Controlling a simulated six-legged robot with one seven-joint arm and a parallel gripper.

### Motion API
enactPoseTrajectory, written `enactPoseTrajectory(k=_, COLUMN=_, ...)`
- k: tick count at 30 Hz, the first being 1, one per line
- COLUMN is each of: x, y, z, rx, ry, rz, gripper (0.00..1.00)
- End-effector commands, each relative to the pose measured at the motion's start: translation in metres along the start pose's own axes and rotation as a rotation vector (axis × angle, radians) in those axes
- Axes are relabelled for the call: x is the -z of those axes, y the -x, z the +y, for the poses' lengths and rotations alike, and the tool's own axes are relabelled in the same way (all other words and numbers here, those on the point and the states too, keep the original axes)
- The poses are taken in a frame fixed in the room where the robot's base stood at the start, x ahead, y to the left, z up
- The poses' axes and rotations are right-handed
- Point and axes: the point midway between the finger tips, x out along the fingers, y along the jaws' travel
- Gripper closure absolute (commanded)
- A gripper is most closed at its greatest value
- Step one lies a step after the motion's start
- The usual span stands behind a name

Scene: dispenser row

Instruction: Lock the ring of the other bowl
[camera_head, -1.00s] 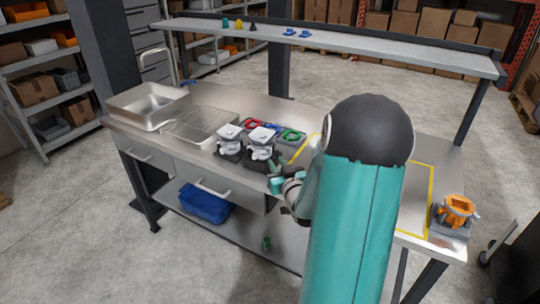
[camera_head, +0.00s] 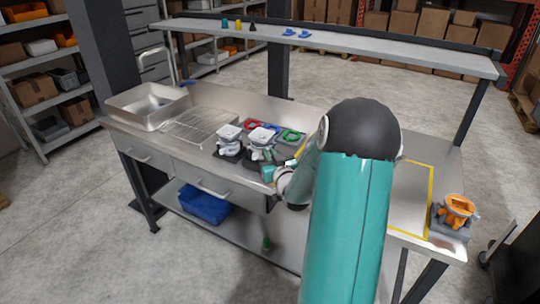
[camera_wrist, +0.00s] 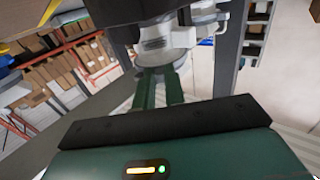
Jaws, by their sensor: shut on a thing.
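Two white dispensers with bowls stand side by side on dark bases on the steel bench: a left one (camera_head: 228,134) and a right one (camera_head: 261,136). My gripper (camera_head: 267,156) is at the front of the right dispenser. In the wrist view its two green fingers (camera_wrist: 160,84) reach up to a pale ring part (camera_wrist: 160,55) under the dispenser's dark body and are shut on it. The exact contact is partly hidden by the fingers. Whether the ring is turned to lock cannot be told. The left dispenser is clear of my gripper.
Red, blue and green-rimmed trays (camera_head: 290,136) lie behind the right dispenser. A wire rack (camera_head: 198,124) and a steel basin (camera_head: 148,106) are at left. An orange dispenser (camera_head: 458,208) stands at the bench's right end. A raised shelf (camera_head: 340,47) runs behind.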

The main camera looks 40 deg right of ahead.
Motion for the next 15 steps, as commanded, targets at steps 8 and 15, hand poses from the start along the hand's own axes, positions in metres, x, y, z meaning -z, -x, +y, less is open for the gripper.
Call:
enactPoseTrajectory(k=8, x=-0.001, y=0.000, z=-0.006, rx=-0.047, ry=-0.001, rz=-0.002, gripper=1.00)
enactPoseTrajectory(k=15, x=0.000, y=-0.002, z=-0.018, rx=-0.171, ry=0.000, rz=-0.001, gripper=1.00)
